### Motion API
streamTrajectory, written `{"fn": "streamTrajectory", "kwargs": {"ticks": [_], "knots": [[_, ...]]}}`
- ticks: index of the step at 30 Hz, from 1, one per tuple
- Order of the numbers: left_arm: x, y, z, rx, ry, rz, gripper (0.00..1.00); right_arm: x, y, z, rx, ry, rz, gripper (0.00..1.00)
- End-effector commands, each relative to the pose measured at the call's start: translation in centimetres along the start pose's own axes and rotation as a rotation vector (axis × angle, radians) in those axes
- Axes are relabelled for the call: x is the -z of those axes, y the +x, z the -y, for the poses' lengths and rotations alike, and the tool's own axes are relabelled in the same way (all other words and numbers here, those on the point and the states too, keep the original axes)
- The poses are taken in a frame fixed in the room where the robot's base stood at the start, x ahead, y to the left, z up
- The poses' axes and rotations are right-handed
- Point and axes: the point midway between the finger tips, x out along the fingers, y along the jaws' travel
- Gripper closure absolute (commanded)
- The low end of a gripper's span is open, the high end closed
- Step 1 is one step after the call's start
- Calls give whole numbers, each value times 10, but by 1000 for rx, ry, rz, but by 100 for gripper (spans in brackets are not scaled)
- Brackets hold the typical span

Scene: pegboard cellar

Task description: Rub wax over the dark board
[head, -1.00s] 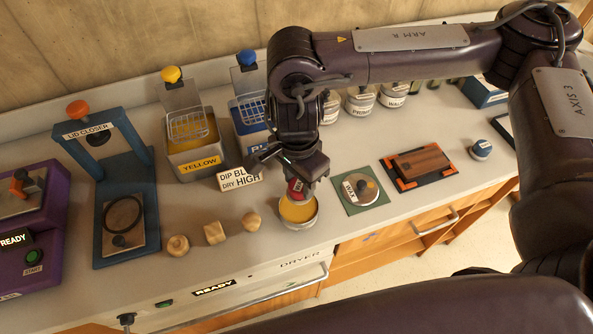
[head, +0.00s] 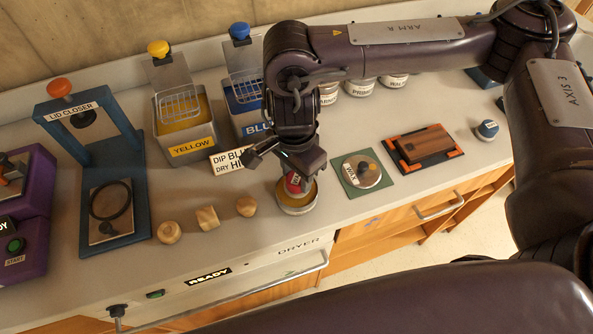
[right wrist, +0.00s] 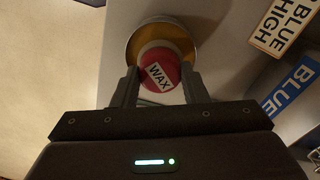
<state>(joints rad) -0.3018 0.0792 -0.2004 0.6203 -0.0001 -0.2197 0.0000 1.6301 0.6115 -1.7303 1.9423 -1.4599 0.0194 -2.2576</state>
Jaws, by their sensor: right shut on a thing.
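My right gripper (right wrist: 158,88) is shut on a red applicator (right wrist: 160,72) labelled WAX. It holds the applicator down in a round tin (head: 298,207) of yellow-orange wax; contact with the wax is hard to tell. The tin's rim and wax also show around the applicator in the right wrist view (right wrist: 186,40). A brown wooden board (head: 426,143) lies on a dark mat with orange corners, to the right of the tin. Between them a round lid (head: 368,175) labelled WAX lies on a green mat (head: 349,187). My left gripper is not in view.
Three small wooden pieces (head: 207,218) stand left of the tin. Behind are the yellow (head: 190,150) and blue dip tanks and a sign (head: 229,161). A blue lid closer (head: 78,152) stands left. A small blue-topped knob (head: 487,129) is right of the board.

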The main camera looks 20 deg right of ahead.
Motion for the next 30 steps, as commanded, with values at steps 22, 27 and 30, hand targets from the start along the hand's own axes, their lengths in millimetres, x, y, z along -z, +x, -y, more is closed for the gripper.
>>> {"fn": "streamTrajectory", "kwargs": {"ticks": [22, 27, 30], "knots": [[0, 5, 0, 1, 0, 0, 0, 0, 6, 0, 0, 0, 0, 85], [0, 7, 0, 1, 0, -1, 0, 0, 8, 0, 0, 0, 0, 85], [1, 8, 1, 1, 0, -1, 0, 0, 9, 0, 0, 0, 0, 85]]}}
